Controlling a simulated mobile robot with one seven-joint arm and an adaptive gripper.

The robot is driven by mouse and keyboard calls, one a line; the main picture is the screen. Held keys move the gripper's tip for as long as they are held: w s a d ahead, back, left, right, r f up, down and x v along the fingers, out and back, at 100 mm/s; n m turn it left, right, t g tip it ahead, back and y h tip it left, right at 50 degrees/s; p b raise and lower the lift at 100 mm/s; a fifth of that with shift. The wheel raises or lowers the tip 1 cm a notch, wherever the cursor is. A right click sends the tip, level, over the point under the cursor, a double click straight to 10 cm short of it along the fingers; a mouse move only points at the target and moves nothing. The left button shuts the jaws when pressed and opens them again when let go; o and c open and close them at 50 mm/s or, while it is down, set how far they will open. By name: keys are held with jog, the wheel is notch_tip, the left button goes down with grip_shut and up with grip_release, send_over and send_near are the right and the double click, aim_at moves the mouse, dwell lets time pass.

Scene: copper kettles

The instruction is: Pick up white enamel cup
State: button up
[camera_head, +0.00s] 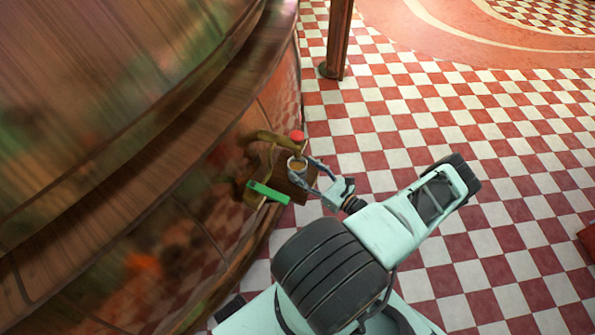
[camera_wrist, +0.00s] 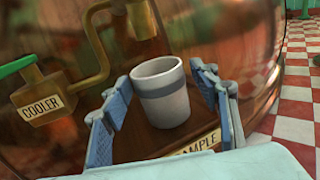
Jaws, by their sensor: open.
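The white enamel cup (camera_wrist: 160,95) stands upright on a small brown wooden shelf (camera_wrist: 138,142) in the wrist view. It has a grey band below its rim. My gripper (camera_wrist: 165,98) is open, with one blue-grey finger on each side of the cup. A gap shows on the right; on the left the finger is close, and I cannot tell if it touches. In the head view the cup (camera_head: 297,165) is small, with something brown inside, and my gripper (camera_head: 311,175) reaches it from the right. The cup's far side is hidden.
A large copper kettle (camera_head: 90,150) rises directly behind the shelf. A brass pipe with a green-handled tap (camera_head: 268,192) marked "COOLER" sits left of the cup. A red knob (camera_head: 297,135) is just above it. A brown post (camera_head: 338,40) stands farther back.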

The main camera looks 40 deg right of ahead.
aim_at(291, 159)
jog(key=w, duration=0.3)
jog(key=w+a+b, duration=0.1)
jog(key=w, duration=0.4)
jog(key=shift+w+a+r, duration=0.1)
jog(key=shift+w+a, duration=0.25)
jog(key=shift+w, duration=0.05)
jog(key=c, duration=1.3)
jog(key=shift+c, duration=0.9)
jog(key=shift+r, duration=0.15)
jog(key=shift+c, duration=0.2)
